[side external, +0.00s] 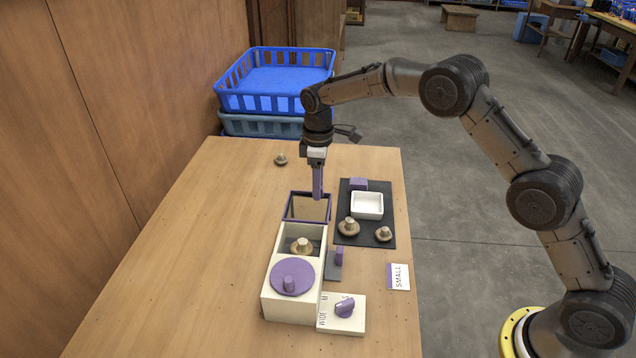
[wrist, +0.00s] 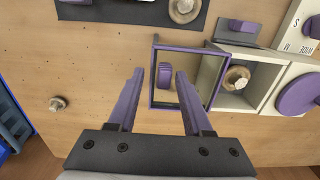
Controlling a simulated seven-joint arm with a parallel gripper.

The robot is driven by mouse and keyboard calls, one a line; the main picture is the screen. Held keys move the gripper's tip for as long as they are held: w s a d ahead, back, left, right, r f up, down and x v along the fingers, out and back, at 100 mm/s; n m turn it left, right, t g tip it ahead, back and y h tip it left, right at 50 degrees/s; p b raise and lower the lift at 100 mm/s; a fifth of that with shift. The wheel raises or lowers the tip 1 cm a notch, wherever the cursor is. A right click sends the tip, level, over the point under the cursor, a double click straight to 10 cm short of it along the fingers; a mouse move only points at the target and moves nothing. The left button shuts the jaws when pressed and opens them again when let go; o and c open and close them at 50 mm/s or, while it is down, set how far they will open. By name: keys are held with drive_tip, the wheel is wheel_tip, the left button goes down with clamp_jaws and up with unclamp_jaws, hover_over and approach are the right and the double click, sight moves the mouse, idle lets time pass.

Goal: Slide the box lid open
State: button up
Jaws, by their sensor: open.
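The long white box (side external: 291,300) has an open compartment at its far end with a mushroom (side external: 302,246) inside. The clear lid with a purple frame (side external: 287,207) sticks out past that far end; in the wrist view its frame (wrist: 152,50) reaches just over the box's edge. A purple handle (wrist: 163,76) stands inside the frame. My gripper (side external: 318,196) is open and empty above the lid. In the wrist view the fingertips (wrist: 160,73) appear on either side of the handle. Their height over it is hard to judge.
A purple disc with a knob (side external: 292,277) covers the box's near end. A dial block (side external: 352,318) stands beside it, with a SMALL card (side external: 398,277) nearby. A dark mat (side external: 350,185) holds a white tray (side external: 367,204) and two mushrooms. Another mushroom (side external: 280,159) lies far back. The table's left is clear.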

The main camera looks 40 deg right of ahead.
wheel_tip(320, 180, up, 14)
idle(0.6)
drive_tip(key=s+d+r+m+t, duration=0.1)
drive_tip(key=s+d+r+t, duration=0.1)
drive_tip(key=s+r, duration=0.55)
drive_tip(key=s+d+r+t, duration=0.1)
drive_tip(key=s+r, duration=0.4)
drive_tip(key=r, duration=0.5)
drive_tip(key=s+d+r+m+t, duration=0.1)
drive_tip(key=s+d+m+t, duration=0.1)
drive_tip(key=s, duration=1.2)
drive_tip(key=s+f+m, duration=0.6)
drive_tip(key=s+f, duration=0.7)
drive_tip(key=f, duration=0.1)
drive_tip(key=shift+s+d+f+t, duration=0.2)
drive_tip(key=shift+s+d+t, duration=0.1)
drive_tip(key=shift+d, duration=0.05)
